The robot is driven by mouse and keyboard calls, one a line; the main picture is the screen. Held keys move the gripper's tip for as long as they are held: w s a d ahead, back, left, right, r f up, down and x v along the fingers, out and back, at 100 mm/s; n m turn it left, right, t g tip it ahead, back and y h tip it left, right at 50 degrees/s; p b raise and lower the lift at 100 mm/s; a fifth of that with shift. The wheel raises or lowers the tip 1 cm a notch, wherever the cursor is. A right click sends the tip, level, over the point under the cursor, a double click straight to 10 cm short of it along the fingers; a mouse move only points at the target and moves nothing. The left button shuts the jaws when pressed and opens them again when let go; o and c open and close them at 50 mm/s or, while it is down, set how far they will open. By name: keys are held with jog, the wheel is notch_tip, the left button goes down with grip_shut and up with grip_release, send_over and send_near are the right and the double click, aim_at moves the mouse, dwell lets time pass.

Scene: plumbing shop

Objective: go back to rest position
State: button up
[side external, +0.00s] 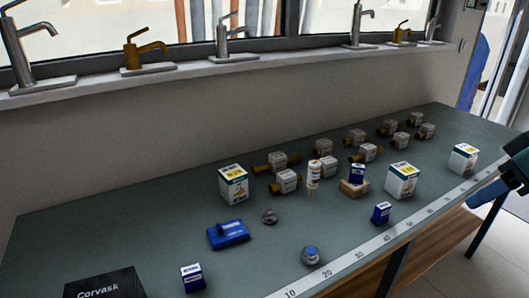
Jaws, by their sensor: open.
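My gripper (492,188) shows only in part at the right edge of the side external view, dark with blue-grey parts. It is beside the right end of the workbench (130,225), near its front edge. It is open, and I see nothing held in it. The rest of my arm is cut off by the picture edge.
White boxes (233,184), brass valves (285,181), a white bottle (313,175) and small blue boxes (381,213) stand on the bench. A blue block (228,234) and a black Corvask box (105,284) are at the left. A ruler strip (350,256) runs along the front edge.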

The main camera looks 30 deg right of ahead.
jog(key=shift+s+f+n, duration=0.25)
jog(key=shift+s+n, duration=0.15)
jog(key=shift+s, duration=0.1)
